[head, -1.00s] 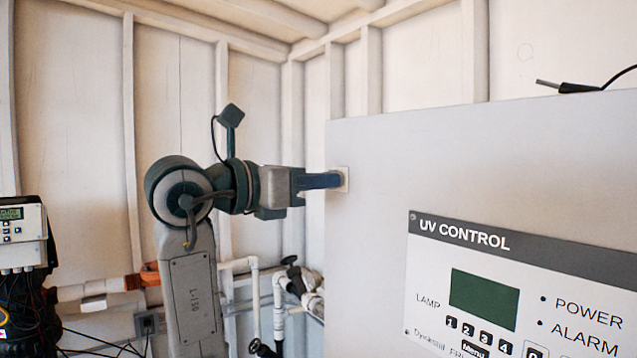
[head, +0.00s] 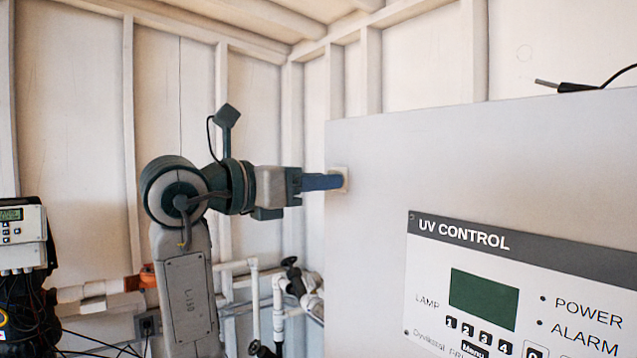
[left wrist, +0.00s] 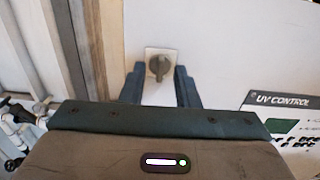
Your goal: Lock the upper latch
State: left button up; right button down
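The upper latch (left wrist: 160,66) is a grey turn knob on a pale square plate near the upper left edge of the grey UV control cabinet (head: 375,230). In the left wrist view its grip bar stands close to upright, slightly tilted. In the head view only the edge of the pale plate (head: 345,172) shows; my fingers hide the knob. My left gripper (head: 338,182) reaches the plate from the left. In the left wrist view its two blue fingers (left wrist: 160,78) are apart, one on each side of the knob, with visible gaps. My right gripper is not in view.
The cabinet front carries a UV CONTROL panel (head: 500,290) with a green screen, lower right. A dark probe with a cable (head: 570,87) lies on the cabinet top. White pipes with valves (head: 295,285) stand behind my arm. A controller box (head: 22,235) is at far left.

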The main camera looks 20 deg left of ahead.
pick_arm(q)
jog(key=b+v, duration=0.4)
jog(key=v, duration=0.6)
jog(key=shift+s+a, duration=0.1)
